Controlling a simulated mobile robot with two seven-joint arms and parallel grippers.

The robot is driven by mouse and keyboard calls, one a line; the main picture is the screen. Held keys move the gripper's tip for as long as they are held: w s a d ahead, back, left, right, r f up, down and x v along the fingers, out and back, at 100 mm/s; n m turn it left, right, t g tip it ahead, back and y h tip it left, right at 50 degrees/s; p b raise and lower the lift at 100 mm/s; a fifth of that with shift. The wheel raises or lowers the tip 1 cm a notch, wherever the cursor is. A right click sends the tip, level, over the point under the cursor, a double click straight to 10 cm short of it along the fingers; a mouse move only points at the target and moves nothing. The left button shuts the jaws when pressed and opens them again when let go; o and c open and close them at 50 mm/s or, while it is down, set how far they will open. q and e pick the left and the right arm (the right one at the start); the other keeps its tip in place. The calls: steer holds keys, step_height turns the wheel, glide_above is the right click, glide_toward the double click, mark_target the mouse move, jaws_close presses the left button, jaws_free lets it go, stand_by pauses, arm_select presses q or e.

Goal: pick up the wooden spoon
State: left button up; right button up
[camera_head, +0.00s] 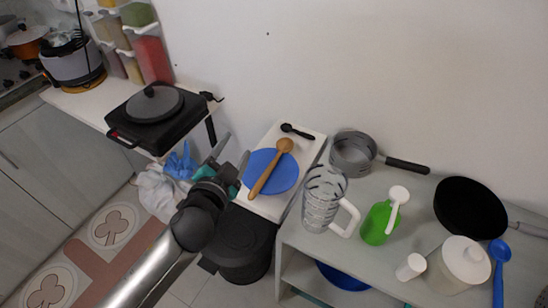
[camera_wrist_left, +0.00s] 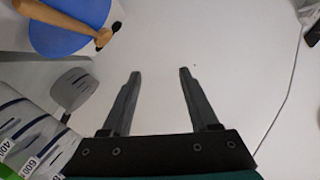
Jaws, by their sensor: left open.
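The wooden spoon (camera_head: 269,171) lies across a blue plate (camera_head: 287,177) on a narrow white surface, its bowl pointing up and right. In the left wrist view the wooden spoon (camera_wrist_left: 62,18) shows at the top left, over the blue plate (camera_wrist_left: 48,40), partly cut off by the frame. My left gripper (camera_head: 231,151) is open and empty, to the left of the plate and apart from the spoon. In the left wrist view the gripper's fingers (camera_wrist_left: 160,73) are spread with nothing between them. My right gripper is not in view.
A small black spoon (camera_head: 297,131) lies behind the plate. On the right table stand a clear measuring jug (camera_head: 321,199), a grey saucepan (camera_head: 352,154), a green bottle (camera_head: 377,223) and a black frying pan (camera_head: 468,208). A black burner with a lidded pan (camera_head: 152,103) stands left.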

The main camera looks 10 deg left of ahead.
arm_select(q)
steer(key=d+r+m+t+h, duration=0.1)
steer(key=d+r+m+h, duration=0.8)
steer(key=r+m, duration=0.2)
steer(key=s+d+r+m+g+h, duration=0.1)
steer(key=s+d+m+g+h, duration=0.2)
steer(key=d+m+g+h, duration=0.45)
steer(key=m+g+y+p, duration=0.2)
steer(key=m+g+y, duration=0.4)
steer(key=m+y, duration=0.65)
glide_toward(253, 190)
steer(key=shift+n+y, duration=0.6)
steer(key=shift+y, duration=0.1)
steer(key=shift+d+b+x, duration=0.15)
steer(key=shift+d+x, duration=0.05)
steer(key=shift+x, duration=1.25)
steer(key=shift+d+b+x, duration=0.15)
steer(key=shift+b+x, duration=0.05)
steer(key=shift+x, duration=1.25)
steer(key=shift+d+b+x, duration=0.15)
steer(key=shift+d+x, duration=0.05)
steer(key=shift+x, duration=1.2)
